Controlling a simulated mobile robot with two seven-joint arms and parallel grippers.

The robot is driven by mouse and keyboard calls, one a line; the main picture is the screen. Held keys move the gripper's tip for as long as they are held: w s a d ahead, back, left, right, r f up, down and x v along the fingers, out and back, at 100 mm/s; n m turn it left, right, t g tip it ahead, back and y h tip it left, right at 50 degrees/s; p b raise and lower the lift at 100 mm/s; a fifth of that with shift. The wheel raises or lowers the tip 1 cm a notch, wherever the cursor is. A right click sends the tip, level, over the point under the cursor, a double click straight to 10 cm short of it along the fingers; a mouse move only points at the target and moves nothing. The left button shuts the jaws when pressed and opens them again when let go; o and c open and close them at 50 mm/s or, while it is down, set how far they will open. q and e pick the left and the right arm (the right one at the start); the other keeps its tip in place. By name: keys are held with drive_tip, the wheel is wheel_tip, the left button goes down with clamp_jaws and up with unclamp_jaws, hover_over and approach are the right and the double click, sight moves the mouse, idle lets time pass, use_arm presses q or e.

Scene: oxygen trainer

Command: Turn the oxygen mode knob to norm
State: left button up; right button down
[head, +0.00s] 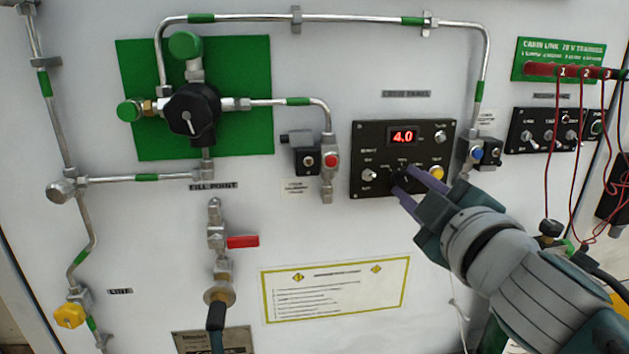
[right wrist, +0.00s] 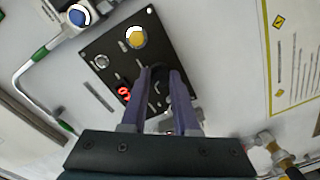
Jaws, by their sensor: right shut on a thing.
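The black control panel (head: 371,137) sits on the white wall and carries a red display (head: 403,136) reading 4.0. The panel and its display (right wrist: 124,94) also show in the right wrist view. The oxygen mode knob (head: 399,176) is a small black knob low in the middle of the panel. My right gripper (head: 404,183) reaches in from the lower right and is shut on this knob, a purple finger on either side. The fingers (right wrist: 161,73) hide much of the knob in the right wrist view, and I cannot read its setting. My left gripper is not in view.
A yellow button (head: 436,172) is close to the upper finger, with toggle switches (head: 369,175) to the left. A valve with a blue button (head: 478,153) and pipe stands right of the panel. Red cables (head: 547,140) hang at the far right. An instruction placard (head: 335,289) is below.

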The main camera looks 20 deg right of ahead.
drive_tip(key=n, duration=0.4)
drive_tip(key=shift+r, duration=0.1)
drive_tip(key=shift+n, duration=1.3)
drive_tip(key=c, duration=0.7)
unclamp_jaws()
drive_tip(key=shift+o, duration=0.2)
